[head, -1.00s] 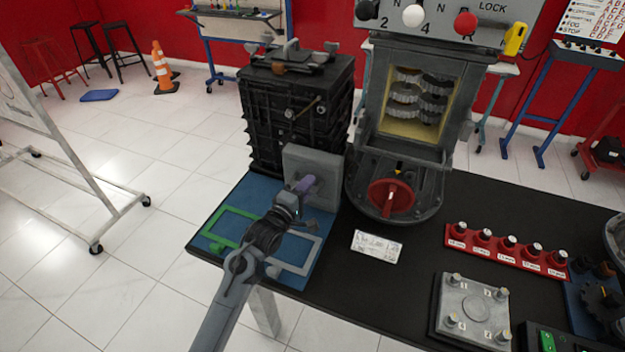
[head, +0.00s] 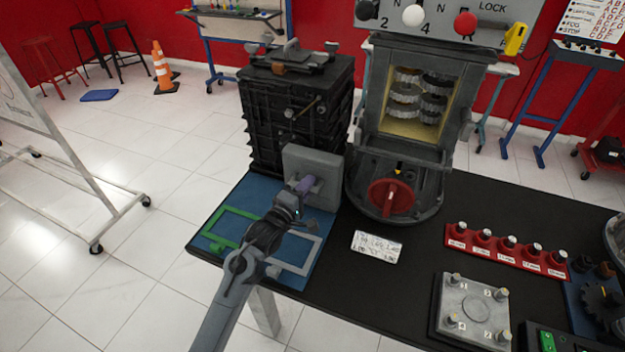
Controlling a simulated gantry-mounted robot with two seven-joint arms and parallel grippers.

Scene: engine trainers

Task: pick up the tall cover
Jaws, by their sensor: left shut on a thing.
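The tall cover appears to be the grey square-cornered plate (head: 325,163) standing upright in front of the black finned block. My left gripper (head: 305,187) is at its front face, shut on a small purple handle there. The gripper and wrist hide the plate's lower left part. I cannot tell whether the plate touches the block behind it or the blue mat below. My right gripper is not in view.
The black block (head: 265,125) stands behind the plate. The blue mat (head: 238,197) bears a green outline (head: 228,213) and a grey outline (head: 305,262). The gear housing (head: 372,150) with a red handwheel (head: 390,197) stands close on the right. The black table (head: 400,285) is clear at front centre.

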